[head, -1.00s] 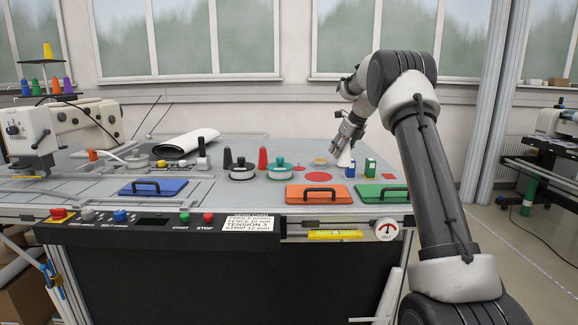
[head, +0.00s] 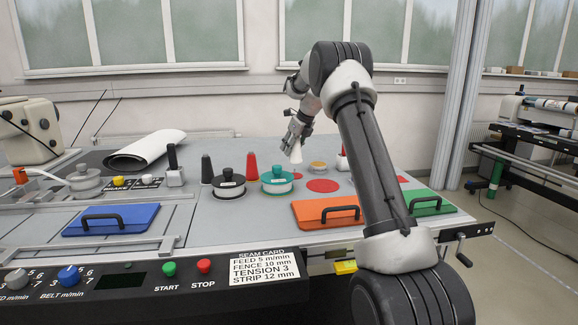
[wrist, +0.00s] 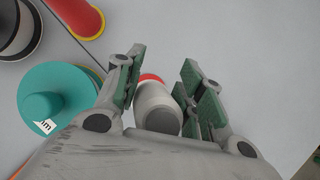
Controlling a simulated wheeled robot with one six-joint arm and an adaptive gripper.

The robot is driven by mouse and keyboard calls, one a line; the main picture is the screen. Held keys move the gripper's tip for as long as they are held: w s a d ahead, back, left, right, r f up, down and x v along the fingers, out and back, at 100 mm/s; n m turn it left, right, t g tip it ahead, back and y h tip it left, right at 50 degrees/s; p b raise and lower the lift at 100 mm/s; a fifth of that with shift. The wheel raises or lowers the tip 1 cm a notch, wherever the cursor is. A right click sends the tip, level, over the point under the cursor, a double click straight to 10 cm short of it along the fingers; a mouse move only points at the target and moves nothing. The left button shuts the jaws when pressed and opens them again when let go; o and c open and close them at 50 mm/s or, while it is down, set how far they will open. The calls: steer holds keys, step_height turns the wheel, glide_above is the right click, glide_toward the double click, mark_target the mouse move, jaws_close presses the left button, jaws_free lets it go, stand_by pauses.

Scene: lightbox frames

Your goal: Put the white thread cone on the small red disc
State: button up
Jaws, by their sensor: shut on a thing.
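The teal-lidded pot (head: 277,180) stands close left of the cone, with a black-lidded pot (head: 229,183) and red cone (head: 251,166) nearby.

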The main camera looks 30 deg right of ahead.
mark_target(291, 160)
steer(key=shift+f, duration=3.05)
steer(key=o, duration=1.2)
steer(key=shift+f, duration=0.1)
steer(key=shift+c, duration=0.2)
